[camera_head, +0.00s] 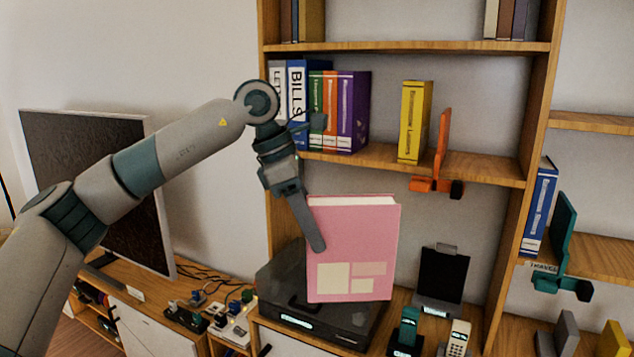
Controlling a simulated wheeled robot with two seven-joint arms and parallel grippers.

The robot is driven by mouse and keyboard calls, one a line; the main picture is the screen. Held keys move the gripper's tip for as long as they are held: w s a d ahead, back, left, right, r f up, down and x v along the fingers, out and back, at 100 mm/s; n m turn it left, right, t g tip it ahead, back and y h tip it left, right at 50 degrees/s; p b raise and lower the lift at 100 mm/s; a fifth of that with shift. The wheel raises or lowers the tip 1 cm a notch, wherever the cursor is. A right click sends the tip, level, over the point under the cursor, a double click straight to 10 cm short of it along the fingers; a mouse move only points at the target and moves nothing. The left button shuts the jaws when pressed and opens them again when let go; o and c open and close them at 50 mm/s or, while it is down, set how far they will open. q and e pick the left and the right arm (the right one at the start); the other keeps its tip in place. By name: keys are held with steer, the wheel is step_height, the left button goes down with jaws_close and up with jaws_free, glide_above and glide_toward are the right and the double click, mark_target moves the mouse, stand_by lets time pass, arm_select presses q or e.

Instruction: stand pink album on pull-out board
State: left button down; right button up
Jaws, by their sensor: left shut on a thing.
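The pink album (352,240) is upright, its cover facing me, with pale label patches low down and its white page edge showing on top. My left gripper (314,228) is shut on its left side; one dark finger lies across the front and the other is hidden. The album is in front of the bookcase, overlapping a black box-shaped device (283,292). I cannot tell whether its lower edge touches anything. I cannot make out a pull-out board for certain. My right gripper is not in view.
Several binders (352,112) and a yellow binder (414,122) stand on the shelf above (480,166), beside an orange bookend (442,150). Right of the album are a black stand (441,275) and phone handsets (457,338). A television (95,170) stands at left.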

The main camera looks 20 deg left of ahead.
arm_select(q)
steer(key=s+f+m+g+y, duration=0.1)
steer(key=s+f+m+g, duration=0.1)
steer(key=s+f+m, duration=0.4)
steer(key=s+a+f+m+g+y, duration=0.1)
steer(key=s+f+m+g, duration=0.1)
steer(key=s+f+m, duration=0.4)
steer(key=s+a+f+m+g+y, duration=0.1)
steer(key=s+f+m, duration=0.5)
steer(key=f, duration=0.8)
steer(key=m+g+y, duration=0.1)
steer(key=m, duration=0.2)
steer(key=shift+f+m, duration=0.25)
steer(key=shift+m, duration=0.15)
steer(key=shift+d, duration=0.15)
